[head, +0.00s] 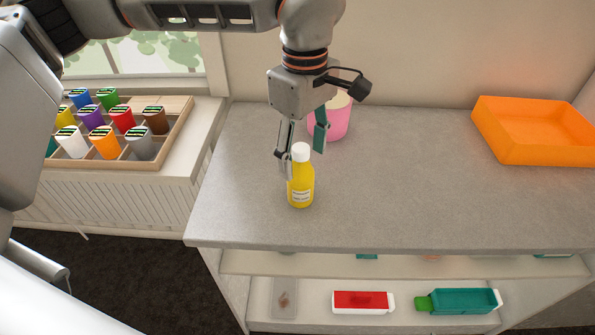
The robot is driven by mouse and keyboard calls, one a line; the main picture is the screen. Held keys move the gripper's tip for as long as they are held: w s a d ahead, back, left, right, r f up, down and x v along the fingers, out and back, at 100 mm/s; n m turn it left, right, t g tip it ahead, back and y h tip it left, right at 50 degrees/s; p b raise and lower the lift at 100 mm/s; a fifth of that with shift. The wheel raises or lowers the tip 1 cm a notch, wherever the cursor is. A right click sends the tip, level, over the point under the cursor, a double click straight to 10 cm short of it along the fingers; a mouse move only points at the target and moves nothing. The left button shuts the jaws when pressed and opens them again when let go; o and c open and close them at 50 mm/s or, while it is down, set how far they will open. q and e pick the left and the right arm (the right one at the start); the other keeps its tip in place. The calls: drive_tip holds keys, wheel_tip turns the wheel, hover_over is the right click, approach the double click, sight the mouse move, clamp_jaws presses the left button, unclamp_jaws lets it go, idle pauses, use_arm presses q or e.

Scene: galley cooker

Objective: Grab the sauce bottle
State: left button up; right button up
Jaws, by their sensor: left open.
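The sauce bottle (300,187) is yellow with a white cap and a white label. It stands upright on the grey counter (400,205), near its front left part. My left gripper (303,160) hangs over the bottle from above, pointing down. Its fingers are apart, one on the left of the bottle's cap and one up and to the right. I cannot tell whether the left finger touches the bottle. My right gripper is not in view.
A pink cup (338,118) stands behind my gripper, partly hidden by it. An orange tray (535,133) lies at the back right. A wooden rack (170,149) of coloured cups stands on the left sill. Shelves below the counter hold a red box (361,301) and a green box (462,300).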

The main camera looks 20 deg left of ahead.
sight(302, 179)
use_arm(q)
wheel_tip(302, 179, down, 8)
drive_tip(key=shift+r, duration=0.2)
idle(0.3)
drive_tip(key=shift+w, duration=0.1)
drive_tip(key=c, duration=1.3)
